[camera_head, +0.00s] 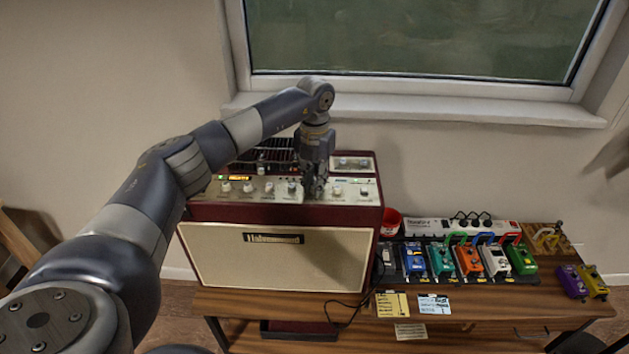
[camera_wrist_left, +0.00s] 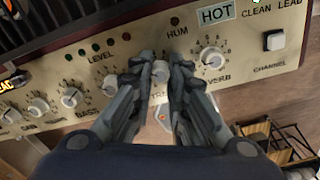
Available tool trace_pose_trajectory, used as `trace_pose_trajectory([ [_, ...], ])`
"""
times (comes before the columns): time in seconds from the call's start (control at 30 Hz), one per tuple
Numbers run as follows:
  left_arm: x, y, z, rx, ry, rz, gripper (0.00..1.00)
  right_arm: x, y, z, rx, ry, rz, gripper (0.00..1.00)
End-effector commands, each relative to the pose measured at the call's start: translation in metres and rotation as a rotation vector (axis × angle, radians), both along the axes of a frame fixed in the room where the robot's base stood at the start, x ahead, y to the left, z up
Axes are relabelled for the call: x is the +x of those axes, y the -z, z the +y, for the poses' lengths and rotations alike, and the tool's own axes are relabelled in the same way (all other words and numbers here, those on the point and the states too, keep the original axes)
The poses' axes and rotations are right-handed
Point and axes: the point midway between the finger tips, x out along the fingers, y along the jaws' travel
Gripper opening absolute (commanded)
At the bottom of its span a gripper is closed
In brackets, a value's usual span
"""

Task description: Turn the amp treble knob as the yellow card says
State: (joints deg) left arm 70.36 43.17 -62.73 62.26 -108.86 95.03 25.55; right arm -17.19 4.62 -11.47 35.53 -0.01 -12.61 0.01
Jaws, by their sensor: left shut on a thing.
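The amp (camera_head: 265,262) is a dark red box with a cream front and a pale control panel on top. My left gripper (camera_head: 314,188) reaches down onto that panel. In the left wrist view its two fingers (camera_wrist_left: 160,66) are closed on either side of the small white treble knob (camera_wrist_left: 160,73), whose label is partly hidden. The knob's pointer mark cannot be made out. The yellow card (camera_head: 392,305) lies on the bench in front of the amp, and its writing is too small to read. My right gripper is not in view.
The bass knob (camera_wrist_left: 112,84) and reverb knob (camera_wrist_left: 210,57) sit close on either side of the fingers. A pedalboard with several coloured pedals (camera_head: 467,260) stands right of the amp. A blue-and-white card (camera_head: 434,304) lies beside the yellow one. A window sill (camera_head: 430,110) runs behind.

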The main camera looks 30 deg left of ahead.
Motion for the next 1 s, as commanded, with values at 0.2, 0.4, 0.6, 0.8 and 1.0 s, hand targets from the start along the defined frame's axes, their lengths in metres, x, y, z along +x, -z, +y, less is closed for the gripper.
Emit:
trace_pose_trajectory([
  [0.2,0.0013,-0.0021,0.0007,0.000,-0.076,-0.005,0.00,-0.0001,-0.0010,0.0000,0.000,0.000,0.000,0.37],
  [0.4,0.0014,-0.0022,0.0008,0.000,-0.101,-0.006,0.00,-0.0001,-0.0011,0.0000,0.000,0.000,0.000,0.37],
  [0.6,0.0015,-0.0023,0.0009,0.000,-0.104,-0.006,0.00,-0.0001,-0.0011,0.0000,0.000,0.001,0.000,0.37],
  [0.8,0.0017,-0.0024,0.0009,0.000,-0.103,-0.007,0.22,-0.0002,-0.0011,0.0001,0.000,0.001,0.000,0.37],
  [1.0,0.0009,-0.0015,0.0007,0.001,-0.102,-0.004,0.37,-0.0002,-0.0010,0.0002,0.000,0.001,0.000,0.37],
])
